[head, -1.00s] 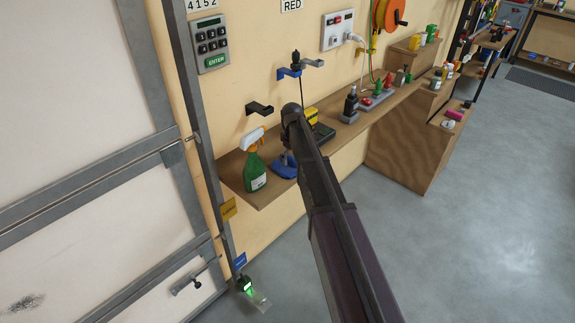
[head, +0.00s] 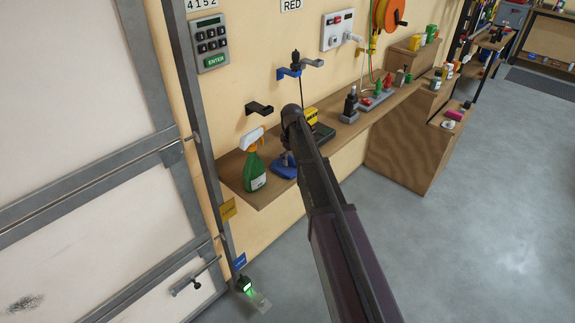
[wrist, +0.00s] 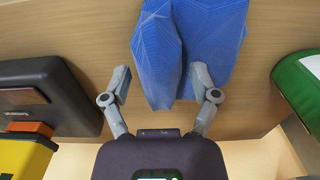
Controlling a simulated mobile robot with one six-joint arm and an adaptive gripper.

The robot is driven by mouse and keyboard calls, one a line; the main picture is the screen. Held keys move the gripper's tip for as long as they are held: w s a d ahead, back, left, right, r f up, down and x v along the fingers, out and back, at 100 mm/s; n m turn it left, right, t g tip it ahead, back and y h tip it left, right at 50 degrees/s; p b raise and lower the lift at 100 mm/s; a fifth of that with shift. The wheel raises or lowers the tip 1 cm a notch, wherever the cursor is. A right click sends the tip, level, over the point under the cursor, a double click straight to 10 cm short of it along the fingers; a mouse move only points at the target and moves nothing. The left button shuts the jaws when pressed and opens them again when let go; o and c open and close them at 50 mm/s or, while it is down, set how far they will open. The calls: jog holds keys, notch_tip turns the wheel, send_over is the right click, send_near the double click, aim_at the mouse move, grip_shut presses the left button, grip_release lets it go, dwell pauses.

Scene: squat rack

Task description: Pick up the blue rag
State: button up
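The blue rag (wrist: 165,55) is a crumpled, folded cloth on the wooden shelf. In the head view the rag (head: 283,171) lies right of the green spray bottle, partly hidden by my arm. In the wrist view my gripper (wrist: 161,78) is open, with its two grey fingers on either side of the rag's near part. A gap shows between the left finger and the cloth. The right finger is close to or touching the rag's edge; I cannot tell which. In the head view my gripper is mostly hidden behind my arm.
The green spray bottle (head: 254,168) stands close on one side of the rag. A black-and-yellow device (head: 318,128) sits on the other side. Further along are a dark bottle (head: 350,104) and a power strip.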

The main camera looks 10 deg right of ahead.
aim_at(292, 157)
jog(key=c, duration=0.7)
jog(key=shift+r, duration=0.1)
notch_tip(292, 157, up, 3)
jog(key=p, duration=0.3)
jog(key=shift+r+p, duration=0.2)
jog(key=shift+p, duration=0.1)
jog(key=s, duration=0.5)
jog(key=s+r+p, duration=0.1)
jog(key=s, duration=0.4)
jog(key=s+d+r+p, duration=0.1)
jog(key=s, duration=0.5)
jog(key=o, duration=0.5)
jog(key=c, duration=0.5)
jog(key=shift+o, duration=0.2)
